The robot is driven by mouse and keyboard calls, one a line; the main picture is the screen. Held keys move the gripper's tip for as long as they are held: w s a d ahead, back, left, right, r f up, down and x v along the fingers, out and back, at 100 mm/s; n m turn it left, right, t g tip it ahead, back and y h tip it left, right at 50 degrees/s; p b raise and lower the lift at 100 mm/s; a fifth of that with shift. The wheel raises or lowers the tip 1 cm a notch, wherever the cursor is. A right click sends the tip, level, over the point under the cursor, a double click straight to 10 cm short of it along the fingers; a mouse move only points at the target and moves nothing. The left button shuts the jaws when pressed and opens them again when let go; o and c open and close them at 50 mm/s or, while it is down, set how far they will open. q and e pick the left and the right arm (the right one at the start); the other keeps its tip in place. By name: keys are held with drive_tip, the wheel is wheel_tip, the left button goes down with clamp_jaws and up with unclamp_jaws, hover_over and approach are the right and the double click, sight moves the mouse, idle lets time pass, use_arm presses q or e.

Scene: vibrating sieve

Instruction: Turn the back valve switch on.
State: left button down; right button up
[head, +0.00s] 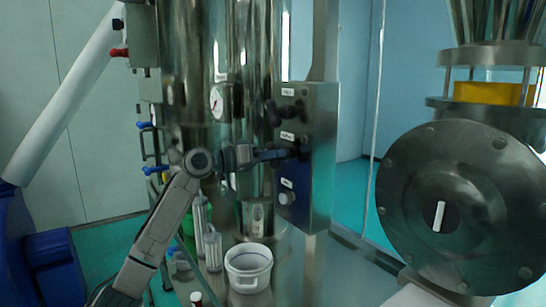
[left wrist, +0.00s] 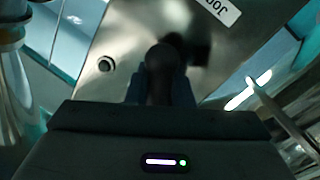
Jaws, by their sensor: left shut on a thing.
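A steel control box (head: 320,165) stands right of the steel column in the head view. It carries black knob switches with white labels too small to read, including an upper one (head: 272,112). My left gripper (head: 287,154) reaches from the left to the middle black switch and is shut on it. In the left wrist view, the dark knob (left wrist: 163,68) sits between the fingers, against the steel panel (left wrist: 130,35). The fingers hide much of the knob, so I cannot tell its exact angle. I cannot tell which knob is the back valve switch. My right gripper is not in view.
A round button (head: 285,198) sits lower on the box and a gauge (head: 217,102) is to the left. A white bucket (head: 249,270) stands below. A large round steel flange (head: 470,215) is at the right. Blue-handled valves (head: 152,170) are left of the column.

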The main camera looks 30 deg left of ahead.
use_arm(q)
drive_tip(key=shift+m+b, duration=0.55)
drive_tip(key=shift+m, duration=0.55)
drive_tip(key=m+y, duration=0.1)
drive_tip(key=m, duration=0.2)
drive_tip(key=shift+g+b, duration=0.4)
drive_tip(key=m, duration=0.3)
drive_tip(key=shift+y, duration=0.4)
drive_tip(key=shift+m+y, duration=0.5)
drive_tip(key=shift+m, duration=0.6)
drive_tip(key=c, duration=1.3)
unclamp_jaws()
